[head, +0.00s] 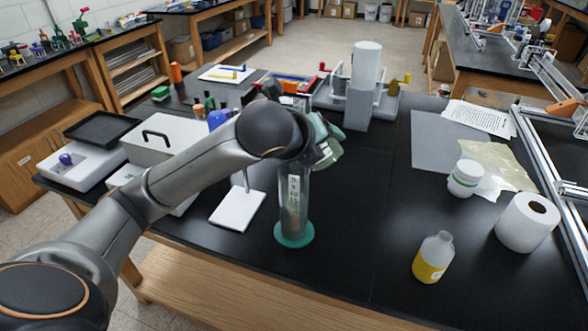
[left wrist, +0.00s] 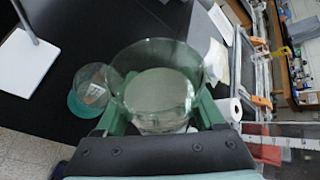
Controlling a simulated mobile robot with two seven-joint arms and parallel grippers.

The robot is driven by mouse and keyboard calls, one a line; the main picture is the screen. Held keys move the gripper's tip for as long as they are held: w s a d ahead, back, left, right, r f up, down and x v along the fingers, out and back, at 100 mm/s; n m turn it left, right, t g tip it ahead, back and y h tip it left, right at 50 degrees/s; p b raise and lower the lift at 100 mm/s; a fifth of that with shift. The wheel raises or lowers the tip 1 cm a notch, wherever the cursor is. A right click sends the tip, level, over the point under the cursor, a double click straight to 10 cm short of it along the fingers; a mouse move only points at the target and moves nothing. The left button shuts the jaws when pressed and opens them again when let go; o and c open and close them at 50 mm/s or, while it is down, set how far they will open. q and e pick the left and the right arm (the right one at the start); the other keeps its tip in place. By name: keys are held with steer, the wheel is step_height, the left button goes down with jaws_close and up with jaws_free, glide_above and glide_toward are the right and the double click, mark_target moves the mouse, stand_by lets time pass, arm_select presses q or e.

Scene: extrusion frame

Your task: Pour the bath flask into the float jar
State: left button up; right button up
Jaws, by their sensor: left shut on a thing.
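The float jar (head: 293,205) is a tall, clear cylinder with a round teal base, upright on the black bench. It also shows left of the held vessel in the left wrist view (left wrist: 92,88). My left gripper (head: 324,140) is above and just right of the jar's top in the head view. In the left wrist view its green fingers (left wrist: 160,112) are shut on a clear glass vessel, which I take as the bath flask (left wrist: 160,85). I look into its wide round mouth; whether liquid is inside is unclear. In the head view the flask is mostly hidden by the gripper.
A white pad (head: 238,210) and a grey-white box (head: 170,138) lie left. A white-and-grey apparatus (head: 363,90) stands behind. Bench between jar and bottle is clear.

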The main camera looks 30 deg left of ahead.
arm_select(q)
steer(key=shift+d+f+n+h, duration=0.2)
steer(key=shift+f+n+h, duration=0.25)
steer(key=shift+n+h, duration=0.5)
stand_by(2.9)
steer(key=shift+d+f+n+h, duration=0.1)
steer(key=shift+f+n+h, duration=0.55)
steer(key=shift+h, duration=0.6)
stand_by(2.9)
